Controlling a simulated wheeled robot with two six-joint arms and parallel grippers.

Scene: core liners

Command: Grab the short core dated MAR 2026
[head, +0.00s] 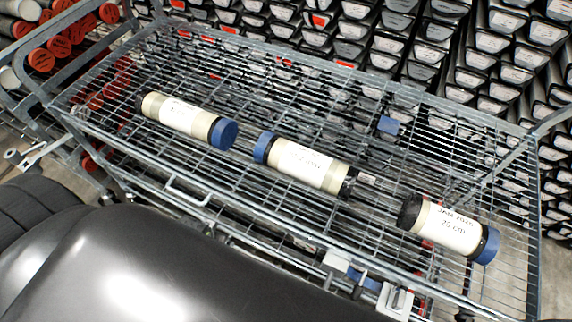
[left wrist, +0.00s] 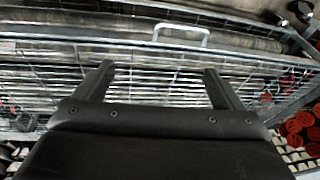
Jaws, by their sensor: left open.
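Three short cores lie in a wire basket. The left core (head: 178,114) has a pale label and a blue cap at its right end. The middle core (head: 302,165) has a blue cap at its left end and a dark right end. The right core (head: 440,226) has a dark left end and a blue cap at its right end. The labels carry dark print, too small to read a date surely. My left gripper (left wrist: 158,68) is open and empty before the basket's wire side in the left wrist view; no core shows there. My right gripper is not in view.
The wire basket (head: 180,190) has mesh walls and a raised rim, with a small handle (left wrist: 181,28) on the near side. Racks of dark labelled trays (head: 480,75) stand behind. Red-capped tubes (head: 60,47) fill a rack at left. My dark arm covers the lower left.

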